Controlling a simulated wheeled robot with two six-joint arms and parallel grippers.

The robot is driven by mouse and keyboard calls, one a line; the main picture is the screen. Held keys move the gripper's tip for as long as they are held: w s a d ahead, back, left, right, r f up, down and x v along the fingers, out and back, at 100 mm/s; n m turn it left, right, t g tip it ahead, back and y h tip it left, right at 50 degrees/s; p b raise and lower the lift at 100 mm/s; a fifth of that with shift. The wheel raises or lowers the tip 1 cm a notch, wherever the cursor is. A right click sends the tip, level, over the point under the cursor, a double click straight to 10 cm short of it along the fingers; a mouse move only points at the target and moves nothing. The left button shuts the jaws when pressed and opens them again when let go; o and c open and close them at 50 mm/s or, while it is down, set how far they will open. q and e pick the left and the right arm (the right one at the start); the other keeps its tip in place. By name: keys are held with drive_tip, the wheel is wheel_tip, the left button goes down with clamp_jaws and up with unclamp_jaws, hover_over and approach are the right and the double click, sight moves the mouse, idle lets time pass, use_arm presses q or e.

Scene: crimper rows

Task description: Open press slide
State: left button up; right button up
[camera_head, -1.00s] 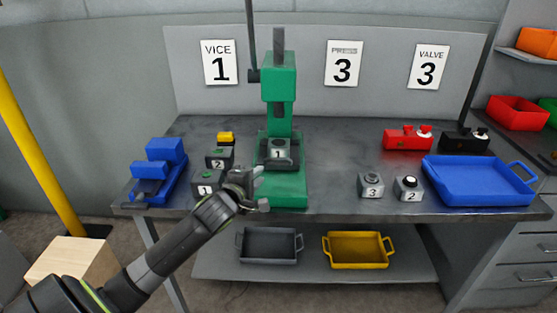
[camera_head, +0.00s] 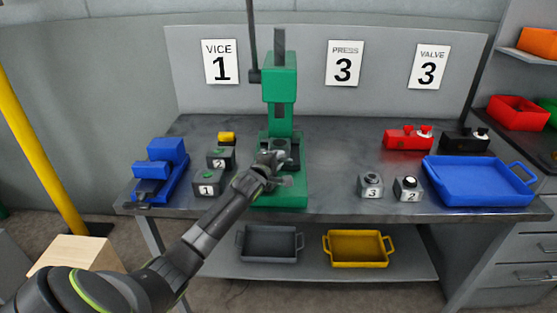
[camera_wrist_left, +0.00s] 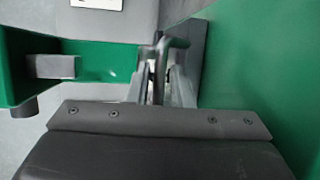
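The green press (camera_head: 280,85) stands upright at the middle of the bench. Its grey slide (camera_head: 294,150) sits low in the frame and is mostly hidden behind my left gripper (camera_head: 272,163). My left gripper is at the front of the press, over the slide's front. In the left wrist view, my fingers (camera_wrist_left: 160,85) are close together beside a grey metal handle-like piece (camera_wrist_left: 178,38). I cannot tell whether they are shut on it. The green press body (camera_wrist_left: 255,65) fills the right of that view. My right gripper is not in view.
Blocks numbered 1 (camera_head: 207,184) and 2 (camera_head: 220,158) and a blue vice (camera_head: 160,165) stand left of the press. Blocks numbered 3 (camera_head: 370,185) and 2 (camera_head: 407,188) and a blue tray (camera_head: 435,193) stand right.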

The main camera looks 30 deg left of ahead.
use_arm(q)
drive_tip(key=shift+w, duration=0.2)
clamp_jaws()
drive_tip(key=shift+s, duration=0.1)
